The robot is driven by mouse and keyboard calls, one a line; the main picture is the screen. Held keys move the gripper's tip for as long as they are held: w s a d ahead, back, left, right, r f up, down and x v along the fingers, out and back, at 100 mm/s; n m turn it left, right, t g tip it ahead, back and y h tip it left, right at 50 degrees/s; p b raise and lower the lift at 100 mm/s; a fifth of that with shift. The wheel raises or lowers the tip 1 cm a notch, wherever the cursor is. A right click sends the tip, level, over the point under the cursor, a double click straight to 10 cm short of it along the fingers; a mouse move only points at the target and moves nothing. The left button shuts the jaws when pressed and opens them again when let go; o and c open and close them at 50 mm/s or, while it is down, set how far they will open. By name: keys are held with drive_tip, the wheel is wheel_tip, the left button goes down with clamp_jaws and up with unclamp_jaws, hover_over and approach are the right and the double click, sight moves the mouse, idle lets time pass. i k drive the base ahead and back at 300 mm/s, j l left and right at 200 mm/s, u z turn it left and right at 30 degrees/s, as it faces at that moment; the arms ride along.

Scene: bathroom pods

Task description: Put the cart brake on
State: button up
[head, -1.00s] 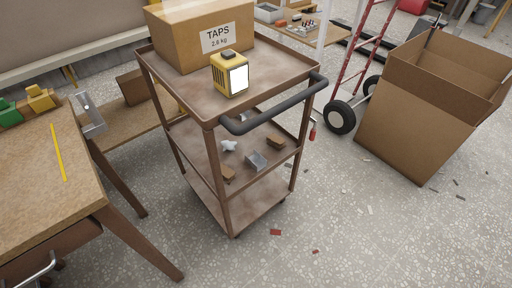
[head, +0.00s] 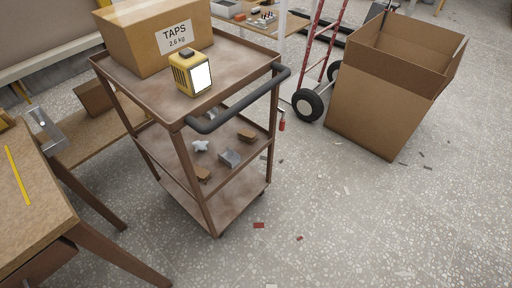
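A brown three-shelf cart (head: 232,73) stands on the speckled floor left of centre. Its dark push handle (head: 240,103) faces the lower right. The cart's lower right wheel (head: 221,234) barely shows under the bottom shelf. A small red piece (head: 282,124) hangs at the cart's right side; I cannot tell whether it is the brake. No brake pedal is clearly visible at the wheels. A cardboard box marked TAPS (head: 150,40) and a yellow lamp-like device (head: 192,75) sit on the top shelf. My gripper is not in view.
A wooden workbench (head: 35,215) stands close on the left. A large open cardboard box (head: 375,105) and a red hand truck (head: 318,60) are at the upper right. Small scraps (head: 259,225) lie on the floor. The floor in front and right of the cart is mostly clear.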

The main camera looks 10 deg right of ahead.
sight(283, 121)
drive_tip(key=i+l, duration=0.15)
drive_tip(key=i, duration=0.25)
drive_tip(key=i+l, duration=0.1)
drive_tip(key=i, duration=0.3)
drive_tip(key=i+l, duration=0.15)
drive_tip(key=i, duration=0.3)
